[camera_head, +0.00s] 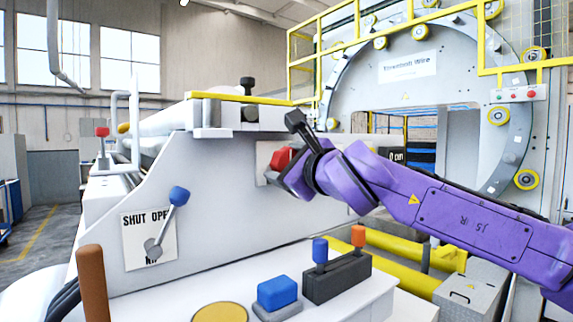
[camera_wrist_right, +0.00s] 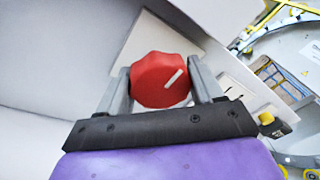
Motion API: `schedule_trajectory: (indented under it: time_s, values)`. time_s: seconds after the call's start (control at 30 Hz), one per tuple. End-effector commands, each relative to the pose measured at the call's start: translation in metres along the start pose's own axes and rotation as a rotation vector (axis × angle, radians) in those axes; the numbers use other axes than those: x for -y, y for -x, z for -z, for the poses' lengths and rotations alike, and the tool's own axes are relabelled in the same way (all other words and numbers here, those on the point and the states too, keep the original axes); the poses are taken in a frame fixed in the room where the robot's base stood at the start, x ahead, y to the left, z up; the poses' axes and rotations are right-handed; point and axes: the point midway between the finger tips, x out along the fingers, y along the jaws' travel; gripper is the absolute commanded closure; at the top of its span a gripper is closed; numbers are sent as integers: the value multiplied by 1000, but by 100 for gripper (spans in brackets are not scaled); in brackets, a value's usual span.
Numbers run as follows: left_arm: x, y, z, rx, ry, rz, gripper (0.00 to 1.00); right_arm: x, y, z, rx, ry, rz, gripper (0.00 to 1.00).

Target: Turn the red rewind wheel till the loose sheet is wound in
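The red rewind wheel (camera_head: 280,158) is on the light side panel of the machine, partly hidden by my right gripper (camera_head: 289,170). In the right wrist view the red wheel (camera_wrist_right: 158,78) has a white pointer mark slanting up to the right. The fingers of my right gripper (camera_wrist_right: 160,84) stand one on each side of the wheel and seem to touch its rim. I cannot make out a loose sheet in either view. My left gripper is not in view.
A blue-knobbed lever (camera_head: 179,196) sits on a SHUT/OPEN plate (camera_head: 135,222). In front are a blue block (camera_head: 277,292) and a dark box with blue and orange knobs (camera_head: 337,280). A large ring machine (camera_head: 335,88) and yellow rails (camera_head: 400,255) stand beyond my right arm.

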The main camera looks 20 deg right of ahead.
Motion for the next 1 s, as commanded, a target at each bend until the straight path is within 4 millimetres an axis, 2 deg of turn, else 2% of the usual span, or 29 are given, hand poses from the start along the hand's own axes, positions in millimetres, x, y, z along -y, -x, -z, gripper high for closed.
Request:
schedule_trajectory:
  time_s: [0.27, 0.47, 1.0]
  values:
    - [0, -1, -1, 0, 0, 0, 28, -2, -1, 3, -8, -21, -5, 65]
    - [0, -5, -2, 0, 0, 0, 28, -3, -1, 4, -19, -105, -14, 65]
    - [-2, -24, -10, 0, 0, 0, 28, -4, -2, 4, -73, -579, -66, 65]
